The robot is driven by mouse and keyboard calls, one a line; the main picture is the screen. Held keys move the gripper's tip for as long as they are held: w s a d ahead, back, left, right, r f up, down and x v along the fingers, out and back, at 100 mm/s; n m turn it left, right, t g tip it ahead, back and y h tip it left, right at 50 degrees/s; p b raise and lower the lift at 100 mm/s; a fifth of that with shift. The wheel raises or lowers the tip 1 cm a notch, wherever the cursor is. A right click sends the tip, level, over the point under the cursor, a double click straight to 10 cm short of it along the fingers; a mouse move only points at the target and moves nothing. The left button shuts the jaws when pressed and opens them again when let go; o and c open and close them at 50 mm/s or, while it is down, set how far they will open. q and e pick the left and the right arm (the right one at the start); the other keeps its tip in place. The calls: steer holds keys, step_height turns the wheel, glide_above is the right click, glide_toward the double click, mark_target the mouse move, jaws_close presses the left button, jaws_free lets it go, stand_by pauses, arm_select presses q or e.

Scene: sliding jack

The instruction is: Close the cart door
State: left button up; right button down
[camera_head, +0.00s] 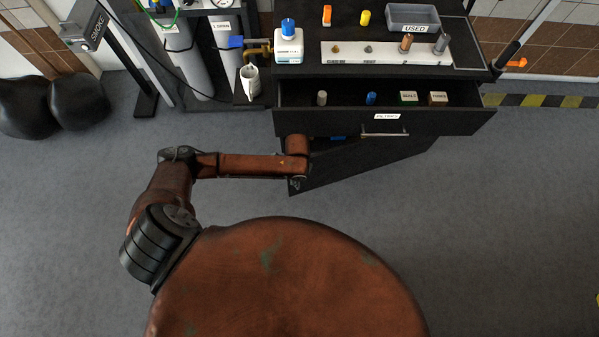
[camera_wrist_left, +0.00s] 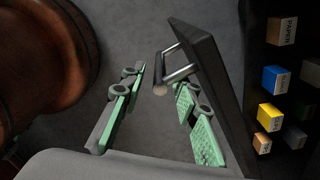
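The black cart door (camera_head: 365,162) stands swung open below the cart's drawer in the head view. In the left wrist view the door (camera_wrist_left: 207,65) is seen nearly edge-on, with its metal bar handle (camera_wrist_left: 168,72) projecting toward my gripper. My left gripper (camera_wrist_left: 160,85) is open, its green-padded fingers on either side of the handle's near end. Contact with the handle cannot be made out. In the head view my left arm reaches to the door's near left edge, and the gripper is mostly hidden there. My right gripper is not in view.
The drawer (camera_head: 345,122) above is pulled out and overhangs the door. The cart top (camera_head: 300,72) carries a bottle, a tray and small parts. Inside the cart, the wrist view shows a blue box (camera_wrist_left: 273,78) and a yellow box (camera_wrist_left: 268,113). Floor to the right is clear.

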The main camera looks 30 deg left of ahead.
arm_select(q)
step_height(320, 180, down, 5)
steer(key=shift+r+b, duration=0.1)
steer(key=shift+b, duration=0.6)
jaws_close()
